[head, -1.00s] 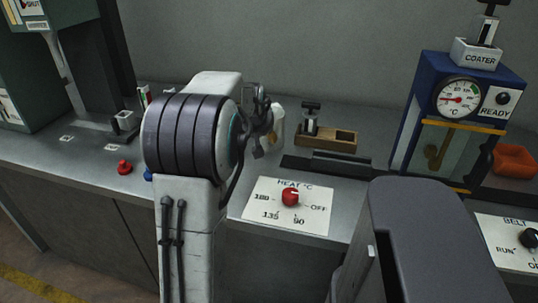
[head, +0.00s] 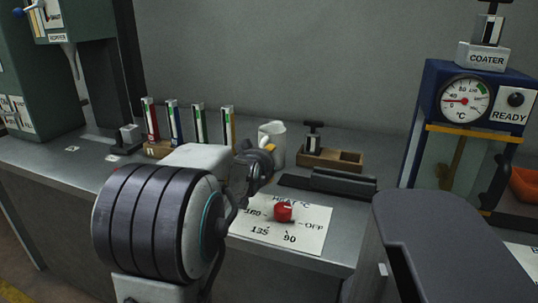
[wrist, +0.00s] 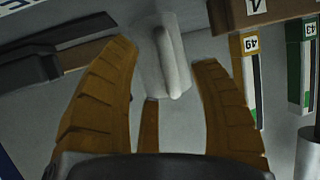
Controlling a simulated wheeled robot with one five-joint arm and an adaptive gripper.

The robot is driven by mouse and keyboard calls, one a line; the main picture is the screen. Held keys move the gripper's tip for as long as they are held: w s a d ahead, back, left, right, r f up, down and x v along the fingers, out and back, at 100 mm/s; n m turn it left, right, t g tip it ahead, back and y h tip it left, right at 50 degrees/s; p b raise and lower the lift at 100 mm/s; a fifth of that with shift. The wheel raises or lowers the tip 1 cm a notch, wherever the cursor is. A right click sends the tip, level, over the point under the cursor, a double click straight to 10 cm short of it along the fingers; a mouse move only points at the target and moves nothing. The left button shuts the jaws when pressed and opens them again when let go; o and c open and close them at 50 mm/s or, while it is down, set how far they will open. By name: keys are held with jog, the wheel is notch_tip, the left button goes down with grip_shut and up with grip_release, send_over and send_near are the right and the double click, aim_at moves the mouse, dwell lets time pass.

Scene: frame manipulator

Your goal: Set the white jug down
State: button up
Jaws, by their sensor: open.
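The white jug (head: 273,140) stands upright on the grey counter, just behind my gripper (head: 262,163), which hides its lower part in the head view. In the wrist view the jug (wrist: 150,72) is at top centre, with its handle (wrist: 172,62) pointing towards the gap between my fingers. My gripper (wrist: 165,115) is open there, with brown fingers spread to either side. No finger is closed on the handle; whether one touches the jug I cannot tell.
A wooden holder (head: 350,167) with a black-handled stamp is right of the jug. Several coloured strips (head: 173,122) stand to the left. A heat dial panel (head: 300,235) with a red knob lies in front. The blue coater (head: 432,95) stands at right.

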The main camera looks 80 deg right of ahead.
jog(key=shift+x, duration=2.7)
jog(key=shift+w+r, duration=0.1)
jog(key=shift+w, duration=0.05)
jog(key=shift+c, duration=0.2)
grip_shut()
